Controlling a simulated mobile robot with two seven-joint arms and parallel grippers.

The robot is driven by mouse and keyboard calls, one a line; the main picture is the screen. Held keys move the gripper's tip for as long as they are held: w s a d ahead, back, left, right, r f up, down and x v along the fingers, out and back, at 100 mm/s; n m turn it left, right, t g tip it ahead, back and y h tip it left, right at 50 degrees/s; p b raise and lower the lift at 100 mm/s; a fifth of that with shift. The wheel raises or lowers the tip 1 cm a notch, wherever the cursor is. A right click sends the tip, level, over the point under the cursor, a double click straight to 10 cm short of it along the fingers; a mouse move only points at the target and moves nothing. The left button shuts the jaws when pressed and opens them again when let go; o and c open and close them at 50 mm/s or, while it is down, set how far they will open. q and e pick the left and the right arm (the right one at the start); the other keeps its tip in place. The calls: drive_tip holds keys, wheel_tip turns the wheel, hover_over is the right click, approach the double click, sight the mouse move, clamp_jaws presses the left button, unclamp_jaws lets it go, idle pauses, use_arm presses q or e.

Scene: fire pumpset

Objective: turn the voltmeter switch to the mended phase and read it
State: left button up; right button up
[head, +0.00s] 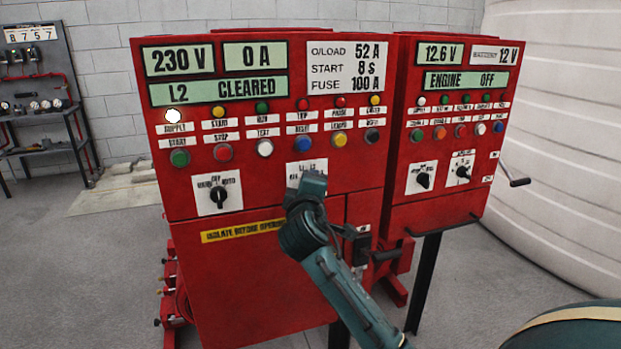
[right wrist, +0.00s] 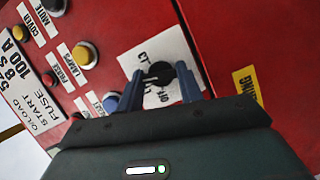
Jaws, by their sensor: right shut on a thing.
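The voltmeter switch's black knob (right wrist: 158,73) sits on a white plate (right wrist: 186,55) on the red panel. In the right wrist view, my right gripper (right wrist: 161,80) has its two blue fingers on either side of the knob and is shut on it. In the head view my right gripper (head: 309,185) covers the knob and most of its plate (head: 294,170), so the pointer's setting cannot be told. The voltage display (head: 179,59) reads 230 V. The long display below (head: 218,91) reads L2 CLEARED. My left gripper is not in view.
The ammeter display (head: 255,55) reads 0 A. A white-plated selector (head: 218,193) is left of my gripper; several coloured buttons line the panel above. Open floor lies left.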

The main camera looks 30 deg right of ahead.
drive_tip(key=shift+m+g+p, duration=0.3)
drive_tip(key=shift+m+p, duration=0.2)
drive_tip(key=shift+m, duration=0.1)
drive_tip(key=shift+y, duration=0.4)
drive_tip(key=o, duration=1)
drive_tip(key=v, duration=1.3)
drive_tip(key=shift+a+b, duration=0.1)
drive_tip(key=shift+b, duration=0.2)
